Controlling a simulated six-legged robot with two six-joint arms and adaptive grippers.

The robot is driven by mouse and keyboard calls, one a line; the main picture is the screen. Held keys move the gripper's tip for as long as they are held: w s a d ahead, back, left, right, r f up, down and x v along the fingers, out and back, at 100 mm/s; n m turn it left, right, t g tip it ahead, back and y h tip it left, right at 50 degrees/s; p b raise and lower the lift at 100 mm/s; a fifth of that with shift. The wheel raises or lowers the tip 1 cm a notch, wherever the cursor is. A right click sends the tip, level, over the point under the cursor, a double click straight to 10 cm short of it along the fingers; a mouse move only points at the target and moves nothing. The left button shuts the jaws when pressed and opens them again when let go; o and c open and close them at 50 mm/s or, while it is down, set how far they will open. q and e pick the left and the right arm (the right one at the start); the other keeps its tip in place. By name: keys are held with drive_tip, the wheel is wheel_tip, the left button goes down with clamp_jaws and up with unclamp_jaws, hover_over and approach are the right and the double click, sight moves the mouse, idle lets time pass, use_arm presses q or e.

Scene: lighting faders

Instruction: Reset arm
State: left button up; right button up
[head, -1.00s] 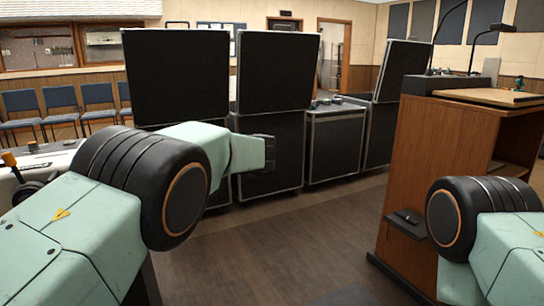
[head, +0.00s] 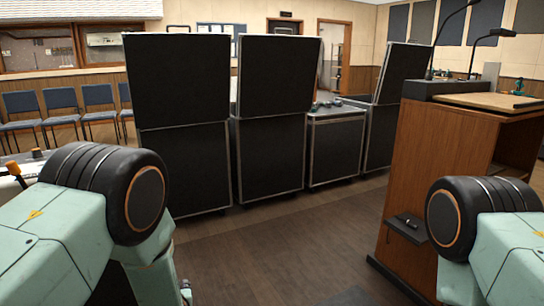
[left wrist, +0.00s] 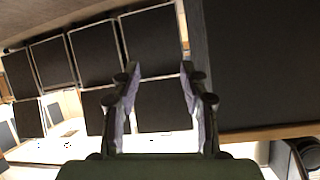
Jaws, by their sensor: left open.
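My left arm (head: 95,210) comes in from the left in the head view, with its forearm folded down near the bottom edge. The left gripper (left wrist: 160,78) shows in the left wrist view, its two dark fingers with pale pads spread apart and nothing between them. Black panels show beyond the fingers there, apart from them. My right arm (head: 480,225) shows at the lower right of the head view; its gripper is outside the picture.
Tall black cases (head: 178,85) stand in a row ahead. A wooden lectern (head: 448,160) with microphones stands at the right. Blue chairs (head: 63,105) line the back left. A pale surface with orange knobs (head: 14,167) shows at the left edge. The wooden floor (head: 270,250) between is clear.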

use_arm(q)
drive_tip(key=s+f+m+g+h, duration=0.1)
drive_tip(key=s+f+g+h, duration=0.15)
drive_tip(key=s+f, duration=0.55)
drive_tip(key=s+d+m+g+h+p, duration=0.1)
drive_tip(key=s+g, duration=0.8)
drive_tip(key=s, duration=2.4)
drive_tip(key=h+p, duration=0.1)
drive_tip(key=p, duration=0.1)
drive_tip(key=shift+s+d+r+p, duration=0.3)
drive_tip(key=shift+s+d+r, duration=0.05)
drive_tip(key=shift+s+d, duration=0.05)
drive_tip(key=shift+c, duration=0.7)
drive_tip(key=shift+w, duration=0.15)
